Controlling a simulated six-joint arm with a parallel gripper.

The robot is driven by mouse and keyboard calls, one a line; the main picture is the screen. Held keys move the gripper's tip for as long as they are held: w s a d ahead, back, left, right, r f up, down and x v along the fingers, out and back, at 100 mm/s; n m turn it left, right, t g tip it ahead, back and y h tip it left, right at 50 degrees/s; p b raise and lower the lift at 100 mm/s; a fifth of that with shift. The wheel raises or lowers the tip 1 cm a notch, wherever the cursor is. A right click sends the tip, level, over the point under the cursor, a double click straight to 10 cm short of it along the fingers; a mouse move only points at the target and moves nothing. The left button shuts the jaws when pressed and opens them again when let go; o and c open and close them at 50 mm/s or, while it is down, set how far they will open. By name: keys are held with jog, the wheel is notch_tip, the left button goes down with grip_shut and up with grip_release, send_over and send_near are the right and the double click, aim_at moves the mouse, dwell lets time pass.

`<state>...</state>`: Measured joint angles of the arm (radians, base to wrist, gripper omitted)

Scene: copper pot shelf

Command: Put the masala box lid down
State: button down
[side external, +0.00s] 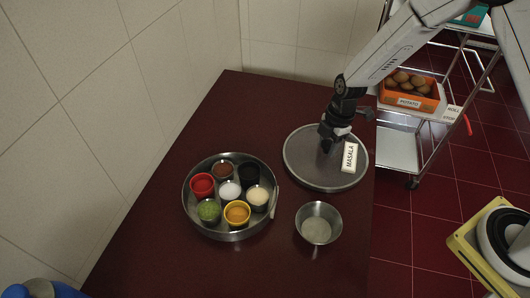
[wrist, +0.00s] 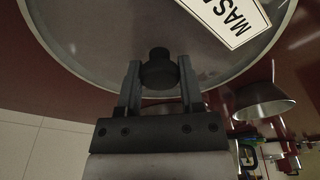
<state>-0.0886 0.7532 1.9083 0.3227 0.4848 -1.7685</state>
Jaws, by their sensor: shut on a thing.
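The masala box lid (side external: 312,171) is a round grey metal disc with a white MASALA label (side external: 350,157). It is at the right side of the dark red table; whether it touches the table is hard to tell. My gripper (side external: 328,143) is above the lid and shut on its black knob. In the wrist view the fingers (wrist: 159,85) close on both sides of the knob (wrist: 159,68), and the lid (wrist: 95,35) fills the top. The open masala box (side external: 229,232) stands to the left with several small cups of coloured spices inside.
A steel bowl (side external: 318,223) stands just below the lid, also visible in the wrist view (wrist: 263,101). A spoon (side external: 275,197) leans at the box's right rim. A trolley with an orange potato crate (side external: 409,101) is beyond the table's right edge. The table's back is clear.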

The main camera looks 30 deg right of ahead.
jog(key=shift+f, duration=0.1)
jog(key=shift+c, duration=1.2)
grip_release()
notch_tip(320, 180, up, 12)
jog(key=d, duration=0.1)
jog(key=shift+d, duration=0.4)
jog(key=s+d+r+m+t+h, duration=0.1)
jog(key=s+d+m, duration=0.3)
jog(key=s+m, duration=1)
jog(key=shift+d+m+t+h, duration=0.35)
jog(key=shift+m+t, duration=0.45)
jog(key=shift+m, duration=1.2)
